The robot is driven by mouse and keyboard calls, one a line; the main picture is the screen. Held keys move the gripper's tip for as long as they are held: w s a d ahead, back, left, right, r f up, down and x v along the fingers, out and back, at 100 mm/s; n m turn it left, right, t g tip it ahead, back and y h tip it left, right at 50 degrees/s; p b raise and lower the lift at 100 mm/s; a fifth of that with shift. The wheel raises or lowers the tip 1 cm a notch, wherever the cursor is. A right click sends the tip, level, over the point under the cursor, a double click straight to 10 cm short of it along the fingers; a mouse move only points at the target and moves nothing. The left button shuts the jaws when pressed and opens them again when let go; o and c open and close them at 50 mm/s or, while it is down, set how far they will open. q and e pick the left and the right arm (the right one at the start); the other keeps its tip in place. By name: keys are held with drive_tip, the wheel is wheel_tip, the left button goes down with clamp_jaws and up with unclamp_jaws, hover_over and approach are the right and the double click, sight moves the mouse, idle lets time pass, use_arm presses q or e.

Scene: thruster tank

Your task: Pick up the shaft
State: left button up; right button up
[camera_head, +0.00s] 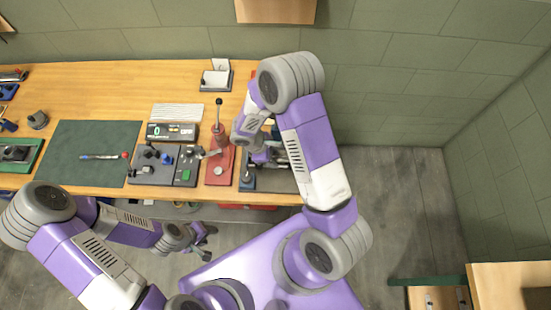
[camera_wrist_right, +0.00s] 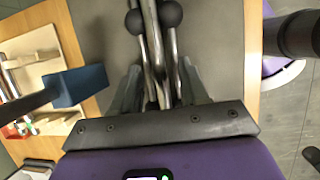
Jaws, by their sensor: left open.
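In the right wrist view, slender metal rods (camera_wrist_right: 150,45) with two round black knobs run between the grey fingers of my right gripper (camera_wrist_right: 160,90). I cannot tell whether one of these rods is the shaft, or whether the fingers press on them. In the head view my right gripper (camera_head: 265,158) is low over the dark tray (camera_head: 282,181) at the bench's right end; my arm hides much of what lies there. My left gripper (camera_head: 208,241) is open and empty, in front of the bench's front edge.
A blue block (camera_wrist_right: 80,87) stands beside the right gripper. On the bench, a red lever press (camera_head: 218,168) and a grey control panel (camera_head: 165,164) stand left of it. A slim pen-like tool (camera_head: 104,156) lies on the green mat (camera_head: 75,137), which is otherwise mostly clear.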

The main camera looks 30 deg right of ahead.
clamp_jaws()
drive_tip(key=shift+r, duration=0.1)
